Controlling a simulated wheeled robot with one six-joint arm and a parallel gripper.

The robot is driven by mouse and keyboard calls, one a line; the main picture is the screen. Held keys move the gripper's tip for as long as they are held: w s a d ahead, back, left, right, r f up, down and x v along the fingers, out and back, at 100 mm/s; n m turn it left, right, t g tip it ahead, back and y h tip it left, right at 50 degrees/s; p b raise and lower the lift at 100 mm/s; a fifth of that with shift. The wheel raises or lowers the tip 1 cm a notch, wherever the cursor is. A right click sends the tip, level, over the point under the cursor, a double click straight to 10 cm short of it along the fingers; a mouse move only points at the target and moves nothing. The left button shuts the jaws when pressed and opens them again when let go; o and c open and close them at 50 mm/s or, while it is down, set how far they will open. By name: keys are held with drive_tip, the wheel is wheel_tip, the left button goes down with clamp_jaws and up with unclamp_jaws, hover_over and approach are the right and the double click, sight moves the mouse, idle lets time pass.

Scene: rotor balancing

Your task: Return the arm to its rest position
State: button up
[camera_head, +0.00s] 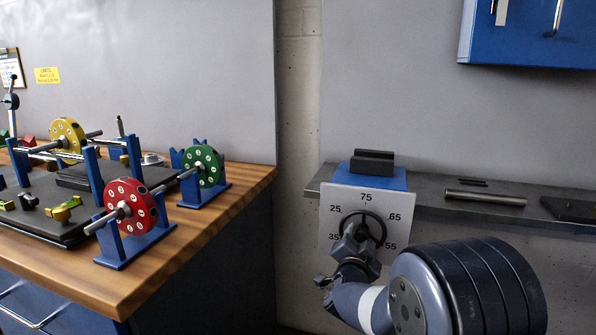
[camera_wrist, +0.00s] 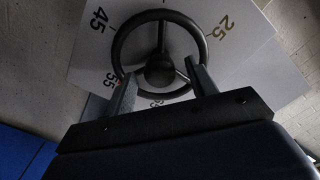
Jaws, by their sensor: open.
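My gripper (camera_head: 350,246) is in front of a black handwheel (camera_head: 372,228) on a white dial plate (camera_head: 340,199) marked with numbers such as 25, 75, 65 and 55. In the wrist view my gripper (camera_wrist: 160,72) is open, its two fingers spread across the lower part of the handwheel (camera_wrist: 116,48), with the hub between and beyond them. I cannot tell whether the fingers touch the rim. The arm comes in from the lower right of the head view and hides part of the wall below the plate.
A grey shelf (camera_head: 428,204) runs right of the plate, holding a metal rod (camera_head: 485,198). A blue board (camera_head: 530,40) hangs above. On the wooden bench (camera_head: 215,222) at left stand red (camera_head: 131,205), green (camera_head: 203,166) and yellow (camera_head: 67,138) rotors on blue stands.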

drive_tip(key=m+b, duration=0.2)
drive_tip(key=m, duration=0.3)
drive_tip(key=shift+f+m+b, duration=0.15)
drive_tip(key=shift+m+b, duration=0.25)
drive_tip(key=m+b, duration=0.2)
drive_tip(key=m, duration=0.2)
drive_tip(key=shift+m, duration=0.3)
